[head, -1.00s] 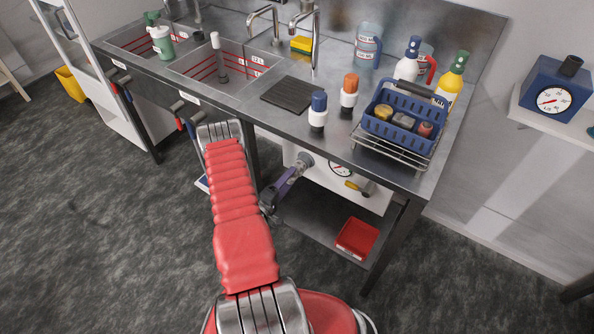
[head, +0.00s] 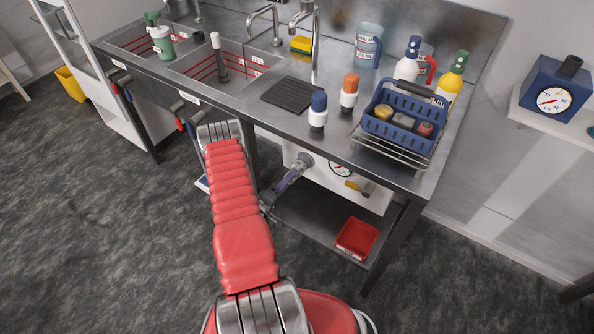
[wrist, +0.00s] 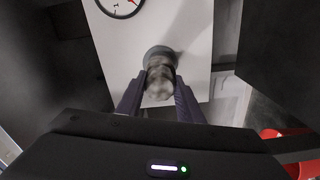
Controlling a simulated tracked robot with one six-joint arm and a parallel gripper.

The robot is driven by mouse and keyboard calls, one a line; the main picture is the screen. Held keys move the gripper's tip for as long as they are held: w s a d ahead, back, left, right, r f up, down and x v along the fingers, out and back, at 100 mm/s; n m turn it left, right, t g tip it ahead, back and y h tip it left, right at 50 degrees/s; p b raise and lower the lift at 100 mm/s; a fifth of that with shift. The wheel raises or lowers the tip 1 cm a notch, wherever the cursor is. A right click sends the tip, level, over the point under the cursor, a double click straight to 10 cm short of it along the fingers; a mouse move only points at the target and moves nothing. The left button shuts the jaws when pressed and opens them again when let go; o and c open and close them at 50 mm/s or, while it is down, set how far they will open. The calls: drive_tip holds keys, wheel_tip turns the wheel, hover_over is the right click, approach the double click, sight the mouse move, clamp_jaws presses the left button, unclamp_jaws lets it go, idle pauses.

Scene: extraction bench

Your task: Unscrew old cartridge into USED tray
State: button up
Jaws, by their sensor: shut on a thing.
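The old cartridge (wrist: 160,82) is a pale, grimy cylinder below a dark round head (wrist: 160,55) on the white panel under the bench. In the wrist view it is between my gripper's two purple fingers (wrist: 159,94), which are shut on it. The cartridge still meets the head, with no gap visible. In the head view my gripper (head: 290,180) reaches under the bench to the grey head (head: 305,160); the cartridge is mostly hidden by the fingers there. The red tray (head: 357,237), seemingly the USED tray, lies empty on the lower shelf; its label is too small to read.
A dial (head: 340,168) and a yellow-handled valve (head: 360,186) sit on the panel right of my gripper. The bench's front edge and right leg (head: 390,245) frame the space.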

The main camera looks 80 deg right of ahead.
drive_tip(key=shift+f, duration=0.1)
drive_tip(key=shift+c, duration=1.4)
drive_tip(key=shift+n, duration=1.5)
drive_tip(key=o, duration=0.7)
drive_tip(key=shift+n, duration=0.4)
drive_tip(key=o, duration=0.5)
drive_tip(key=shift+m, duration=2)
drive_tip(key=shift+c, duration=0.5)
